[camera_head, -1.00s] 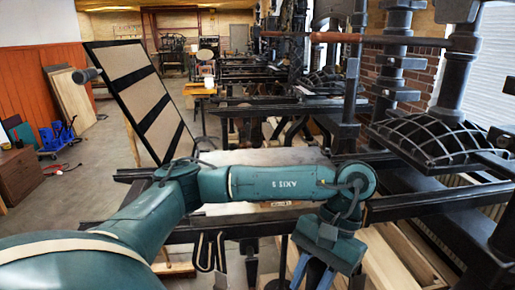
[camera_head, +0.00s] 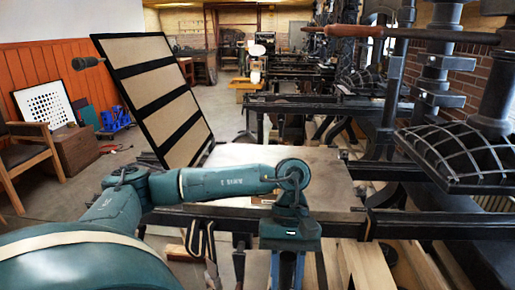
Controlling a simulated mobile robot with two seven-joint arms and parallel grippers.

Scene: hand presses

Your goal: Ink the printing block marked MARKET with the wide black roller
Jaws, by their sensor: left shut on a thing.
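My left gripper (camera_head: 288,268) hangs down at the bottom middle of the head view, in front of the near rail of the press. Its fingers run towards the lower frame edge. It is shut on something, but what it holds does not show. No wide black roller can be made out. No block with readable MARKET lettering can be made out either. The flat pale press bed (camera_head: 325,172) lies behind my left forearm, which covers part of it. My right gripper is not in view.
The hinged frame with dark bars (camera_head: 160,95) stands tilted up left of the bed. A long wooden-handled bar (camera_head: 400,33) crosses the upper right. Dark press columns and a ribbed iron casting (camera_head: 455,155) stand at right. A chair (camera_head: 28,160) and open floor lie at left.

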